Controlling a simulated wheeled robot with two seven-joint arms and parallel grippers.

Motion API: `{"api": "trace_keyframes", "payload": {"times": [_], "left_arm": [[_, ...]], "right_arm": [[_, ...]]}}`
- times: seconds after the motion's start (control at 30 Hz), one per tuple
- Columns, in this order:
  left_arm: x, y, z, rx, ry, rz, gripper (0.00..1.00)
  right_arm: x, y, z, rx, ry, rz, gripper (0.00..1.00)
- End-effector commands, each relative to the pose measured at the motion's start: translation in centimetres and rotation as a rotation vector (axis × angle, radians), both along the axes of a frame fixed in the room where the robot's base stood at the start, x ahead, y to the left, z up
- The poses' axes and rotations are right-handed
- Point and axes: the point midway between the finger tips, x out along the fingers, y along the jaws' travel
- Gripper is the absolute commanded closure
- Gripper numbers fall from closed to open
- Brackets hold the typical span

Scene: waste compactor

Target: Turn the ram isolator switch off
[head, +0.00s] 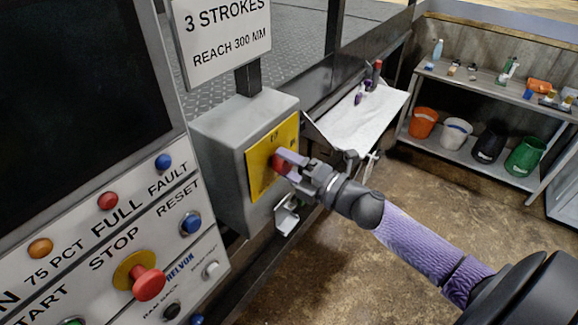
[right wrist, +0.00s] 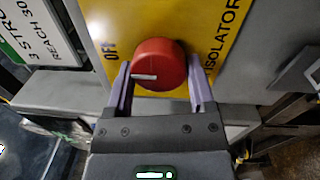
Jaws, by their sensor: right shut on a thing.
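The ram isolator switch is a round red knob (head: 279,163) on a yellow plate (head: 262,172), on the front of a grey box (head: 220,130). In the right wrist view the red knob (right wrist: 159,65) carries a white mark on its left part, pointing toward the "OFF" lettering on the left of the yellow plate (right wrist: 100,30). "ISOLATOR" is printed on the right. My right gripper (head: 287,166) is shut on the knob, with one finger on each side, as the right wrist view (right wrist: 159,90) also shows. My left gripper is not in view.
A control panel (head: 120,255) with a red stop button (head: 149,283) and several other buttons stands at left. A sign (head: 222,35) rises above the box. A white sheet (head: 355,118) lies beyond. A shelf (head: 480,85) with several buckets stands at back right; the floor before it is clear.

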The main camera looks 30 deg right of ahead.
Motion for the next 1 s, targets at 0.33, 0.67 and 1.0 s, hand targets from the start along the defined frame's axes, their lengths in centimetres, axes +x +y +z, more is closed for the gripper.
{"api": "trace_keyframes", "payload": {"times": [0.33,0.67,1.0], "left_arm": [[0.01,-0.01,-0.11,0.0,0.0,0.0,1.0],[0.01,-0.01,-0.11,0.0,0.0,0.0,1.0],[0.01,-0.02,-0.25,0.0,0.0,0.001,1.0]], "right_arm": [[-0.02,0.0,-0.06,-0.026,-0.009,0.0,0.89],[-0.02,0.01,-0.06,-0.025,-0.009,0.0,0.09],[-0.44,-0.16,-0.19,-0.022,-0.007,0.0,0.0]]}}
